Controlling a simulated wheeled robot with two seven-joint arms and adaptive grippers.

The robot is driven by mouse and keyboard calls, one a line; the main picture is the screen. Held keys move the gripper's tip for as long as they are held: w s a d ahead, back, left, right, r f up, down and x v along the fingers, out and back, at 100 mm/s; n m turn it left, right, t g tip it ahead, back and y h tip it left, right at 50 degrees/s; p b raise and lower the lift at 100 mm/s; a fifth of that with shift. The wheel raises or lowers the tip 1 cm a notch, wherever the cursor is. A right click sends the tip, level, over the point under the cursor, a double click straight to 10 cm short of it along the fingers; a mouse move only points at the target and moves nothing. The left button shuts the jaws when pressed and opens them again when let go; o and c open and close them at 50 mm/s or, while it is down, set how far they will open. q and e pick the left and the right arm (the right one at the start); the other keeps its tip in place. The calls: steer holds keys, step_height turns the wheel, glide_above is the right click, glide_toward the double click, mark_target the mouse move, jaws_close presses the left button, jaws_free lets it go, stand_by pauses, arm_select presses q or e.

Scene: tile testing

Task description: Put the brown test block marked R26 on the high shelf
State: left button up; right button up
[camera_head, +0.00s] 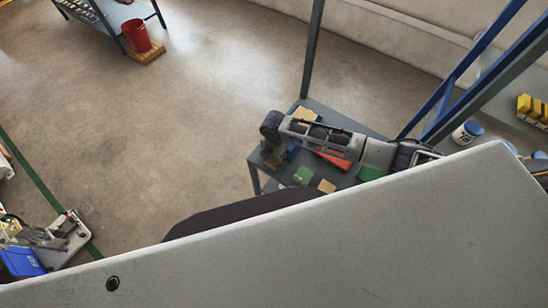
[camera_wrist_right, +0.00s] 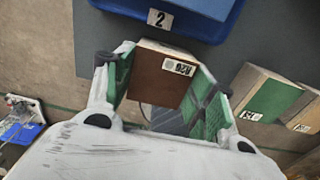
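The brown test block (camera_wrist_right: 160,75) is between the fingers of my right gripper (camera_wrist_right: 167,85) in the wrist view. Its label reads R26 upside down. The green finger pads lie against its two sides, so the gripper looks shut on it. In the head view my right gripper (camera_head: 272,142) is over the left part of a grey table (camera_head: 258,163), and the block there is mostly hidden by it. I cannot tell how far the block is above the surface. A grey shelf (camera_head: 497,110) stands at the right. My left gripper is not in view.
Beside the right gripper are a blue tray (camera_wrist_right: 215,20) marked 2 and a green-faced block (camera_wrist_right: 265,98). A green block (camera_head: 303,175) lies on the table. Yellow items (camera_head: 532,108) and a jar (camera_head: 467,132) occupy the shelf. Blue posts (camera_head: 440,95) stand before it.

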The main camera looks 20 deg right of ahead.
mark_target(274, 159)
steer(key=o, duration=0.3)
steer(key=shift+r, duration=0.1)
steer(key=shift+r+b, duration=0.4)
steer(key=shift+r, duration=5.65)
